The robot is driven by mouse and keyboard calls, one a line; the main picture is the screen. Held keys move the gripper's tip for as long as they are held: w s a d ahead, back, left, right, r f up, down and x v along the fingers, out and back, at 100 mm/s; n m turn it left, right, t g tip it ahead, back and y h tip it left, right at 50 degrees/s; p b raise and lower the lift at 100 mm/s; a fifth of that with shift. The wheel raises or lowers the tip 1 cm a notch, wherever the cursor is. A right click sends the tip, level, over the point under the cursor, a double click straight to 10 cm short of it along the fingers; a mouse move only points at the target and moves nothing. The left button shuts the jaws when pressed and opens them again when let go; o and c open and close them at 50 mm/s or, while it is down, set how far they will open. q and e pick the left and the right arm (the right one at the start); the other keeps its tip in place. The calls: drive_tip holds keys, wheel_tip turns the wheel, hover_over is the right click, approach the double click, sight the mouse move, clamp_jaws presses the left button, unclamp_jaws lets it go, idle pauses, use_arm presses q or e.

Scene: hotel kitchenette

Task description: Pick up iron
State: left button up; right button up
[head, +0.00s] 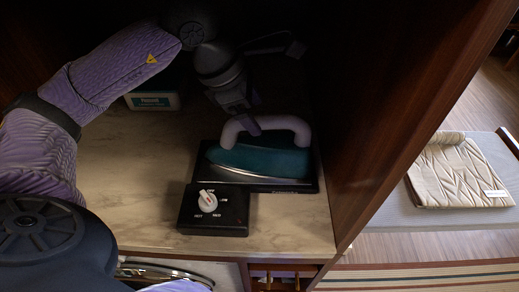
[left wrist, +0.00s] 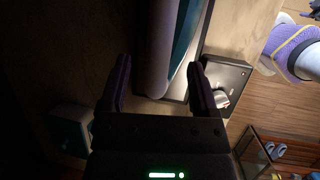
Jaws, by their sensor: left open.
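The iron (head: 262,160) has a teal body, a silver soleplate and a pale, rounded handle (head: 297,126). It rests on a dark flat pad (head: 285,187) on the marble-look counter inside the cabinet. My left gripper (head: 250,123) comes down from behind and above, at the handle. In the left wrist view my left gripper (left wrist: 158,68) is open, with the pale handle (left wrist: 155,45) between or just beyond its two fingers. Whether a finger touches the handle I cannot tell. My right gripper is not in view.
A black control box (head: 232,218) with a white knob (head: 207,201) stands in front of the iron. A white and teal box (head: 152,101) is at the back left. The wooden cabinet wall (head: 375,130) stands close on the right. The counter's left part is clear.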

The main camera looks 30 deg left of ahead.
sight(256, 117)
use_arm(q)
drive_tip(key=x, duration=0.4)
drive_tip(key=shift+a+f, duration=0.15)
drive_tip(key=shift+a, duration=0.05)
clamp_jaws()
idle(1.1)
